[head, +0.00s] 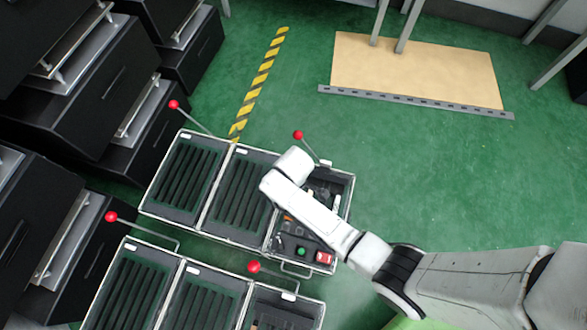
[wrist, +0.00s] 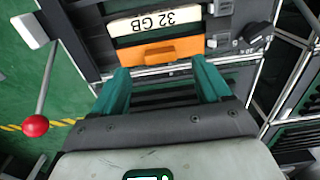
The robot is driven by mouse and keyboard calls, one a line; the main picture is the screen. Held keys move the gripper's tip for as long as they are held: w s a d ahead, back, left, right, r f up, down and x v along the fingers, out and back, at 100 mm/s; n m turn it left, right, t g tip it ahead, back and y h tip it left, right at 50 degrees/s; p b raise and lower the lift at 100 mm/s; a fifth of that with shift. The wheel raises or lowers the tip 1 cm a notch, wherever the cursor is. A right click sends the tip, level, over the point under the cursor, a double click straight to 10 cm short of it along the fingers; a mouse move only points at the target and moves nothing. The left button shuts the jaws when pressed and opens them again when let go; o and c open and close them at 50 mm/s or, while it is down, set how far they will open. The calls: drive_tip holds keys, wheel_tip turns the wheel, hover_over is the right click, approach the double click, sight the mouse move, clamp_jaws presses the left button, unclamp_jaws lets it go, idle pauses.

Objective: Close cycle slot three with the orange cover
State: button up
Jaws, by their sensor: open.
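The orange cover (wrist: 155,52) shows in the wrist view as a wide block with a raised lip, just below a white strip marked "32 GB" (wrist: 155,21) that appears upside down. A small bit of orange (head: 287,218) shows beside my arm in the head view. My gripper (wrist: 160,70) has two teal fingers, spread apart, one toward each end of the cover, with nothing held between them. I cannot tell whether the fingertips touch the cover. In the head view my arm hides the gripper. No numeral three is readable, so I cannot tell which slot is slot three.
The panel has a black dial (wrist: 259,35), a green button (head: 301,251) and a red switch (head: 324,258). A red-knobbed lever (wrist: 35,125) stands at the left of the wrist view. More red-knobbed levers (head: 298,135) rise around the trays. Green floor (head: 420,170) is clear at right.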

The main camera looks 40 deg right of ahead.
wheel_tip(320, 180, down, 4)
drive_tip(key=shift+f+b, duration=0.1)
drive_tip(key=shift+b, duration=0.95)
drive_tip(key=c, duration=1.1)
